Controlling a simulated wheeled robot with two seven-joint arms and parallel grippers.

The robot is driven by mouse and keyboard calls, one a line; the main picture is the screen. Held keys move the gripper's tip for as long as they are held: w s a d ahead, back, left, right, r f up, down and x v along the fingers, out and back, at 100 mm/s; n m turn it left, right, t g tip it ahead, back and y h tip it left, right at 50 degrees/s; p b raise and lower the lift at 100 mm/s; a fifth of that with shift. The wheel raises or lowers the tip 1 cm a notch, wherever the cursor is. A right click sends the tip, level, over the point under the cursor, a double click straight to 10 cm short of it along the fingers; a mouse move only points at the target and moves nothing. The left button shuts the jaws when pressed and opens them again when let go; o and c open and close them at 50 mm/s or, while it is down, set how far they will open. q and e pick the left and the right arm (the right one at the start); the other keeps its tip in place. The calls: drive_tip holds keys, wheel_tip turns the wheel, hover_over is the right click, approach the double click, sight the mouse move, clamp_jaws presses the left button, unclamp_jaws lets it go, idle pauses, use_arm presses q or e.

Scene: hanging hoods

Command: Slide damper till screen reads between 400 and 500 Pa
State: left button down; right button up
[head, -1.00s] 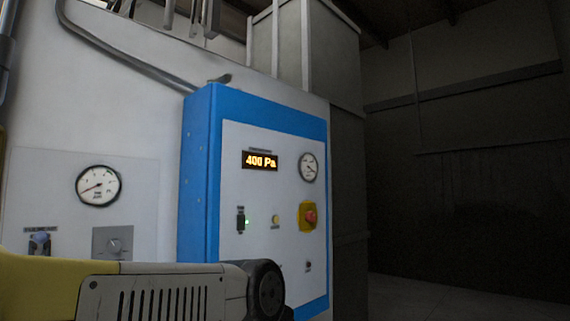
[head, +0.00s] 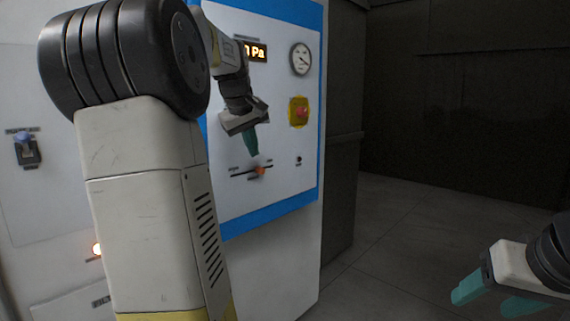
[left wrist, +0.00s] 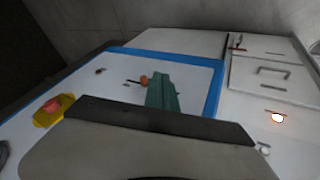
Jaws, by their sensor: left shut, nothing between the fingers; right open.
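The damper slider has an orange knob (head: 259,170) in a dark horizontal slot, low on the white panel with a blue frame (head: 270,205). The knob also shows in the left wrist view (left wrist: 144,79). My left gripper (head: 252,152) is shut and empty, its teal fingers pointing down just above the knob. In the left wrist view its fingers (left wrist: 161,93) appear beside the knob; I cannot tell whether they touch. The screen (head: 257,53) is partly covered by my left arm; only its end, "Pa", reads clearly. My right gripper (head: 492,296) is open and empty at lower right, away from the panel.
A round gauge (head: 301,58) and a red knob on a yellow plate (head: 299,112) sit right of my left gripper. A blue-handled switch (head: 25,148) is on the wall at left. Open floor (head: 400,235) lies to the right.

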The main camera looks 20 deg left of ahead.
sight(260, 168)
use_arm(q)
drive_tip(key=w+a+n+y, duration=0.1)
drive_tip(key=w+a+n, duration=0.1)
drive_tip(key=w+a, duration=0.3)
drive_tip(key=x, duration=0.5)
drive_tip(key=a+x, duration=0.1)
drive_tip(key=x, duration=0.2)
drive_tip(key=shift+s+f, duration=0.1)
drive_tip(key=shift+f, duration=0.3)
drive_tip(key=shift+w+d+f, duration=0.2)
drive_tip(key=shift+w, duration=0.4)
drive_tip(key=shift+w+d+f, duration=0.15)
drive_tip(key=shift+w+d, duration=0.05)
drive_tip(key=shift+w, duration=0.4)
drive_tip(key=shift+w+d+f, duration=0.15)
drive_tip(key=shift+w+d, duration=0.15)
drive_tip(key=shift+w, duration=0.3)
drive_tip(key=shift+w+d+f, duration=0.1)
drive_tip(key=shift+w+d, duration=0.2)
drive_tip(key=shift+w, duration=0.5)
